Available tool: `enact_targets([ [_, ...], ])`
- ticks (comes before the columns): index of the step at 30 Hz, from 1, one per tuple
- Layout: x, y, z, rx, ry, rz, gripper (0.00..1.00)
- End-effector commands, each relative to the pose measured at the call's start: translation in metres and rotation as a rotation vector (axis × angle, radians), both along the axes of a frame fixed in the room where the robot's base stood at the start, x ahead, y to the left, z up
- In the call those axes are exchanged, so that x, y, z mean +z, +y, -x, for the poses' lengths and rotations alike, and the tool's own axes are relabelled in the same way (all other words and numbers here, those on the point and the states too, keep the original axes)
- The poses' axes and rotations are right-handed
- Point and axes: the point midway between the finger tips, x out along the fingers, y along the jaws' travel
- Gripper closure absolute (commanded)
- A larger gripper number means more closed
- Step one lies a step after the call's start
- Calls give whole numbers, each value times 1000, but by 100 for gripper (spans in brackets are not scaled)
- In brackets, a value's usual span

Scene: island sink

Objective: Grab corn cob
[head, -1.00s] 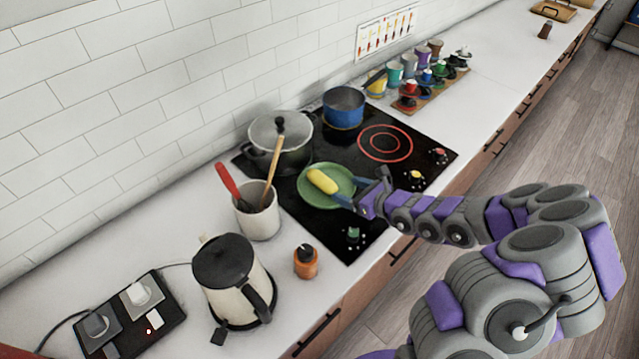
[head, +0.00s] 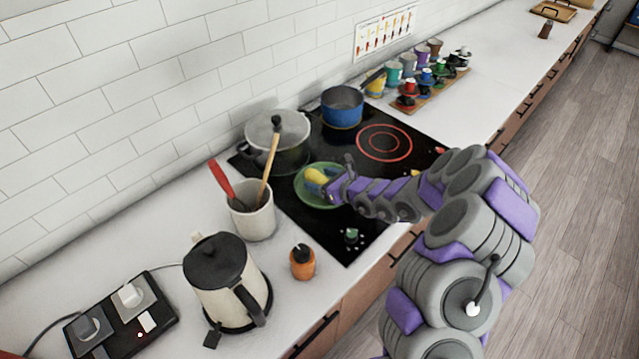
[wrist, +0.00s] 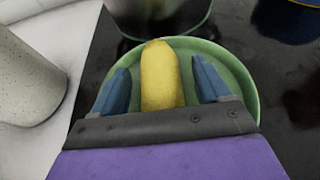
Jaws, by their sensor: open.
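The yellow corn cob (wrist: 160,75) lies on a green plate (wrist: 247,90) on the black cooktop. In the wrist view my gripper (wrist: 162,75) is open, with one blue finger on each side of the cob and a visible gap at both sides. The cob's near end is hidden behind the gripper's dark front edge. In the head view the cob (head: 315,176) shows only partly, and my gripper (head: 324,182) is over the plate (head: 305,195) and covers the rest.
A pot with a glass lid (head: 277,145) stands just behind the plate. A blue pot (head: 342,108) is farther back. A utensil crock (head: 252,213), an orange bottle (head: 302,262) and a kettle (head: 227,280) stand at the left and front.

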Motion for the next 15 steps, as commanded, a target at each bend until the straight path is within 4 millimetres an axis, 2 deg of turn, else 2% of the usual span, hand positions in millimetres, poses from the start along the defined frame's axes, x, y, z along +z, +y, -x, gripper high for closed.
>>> enact_targets([
  [9,-1,6,-5,0,-2,-1,24],
  [15,-1,6,-5,-1,-2,0,42],
])
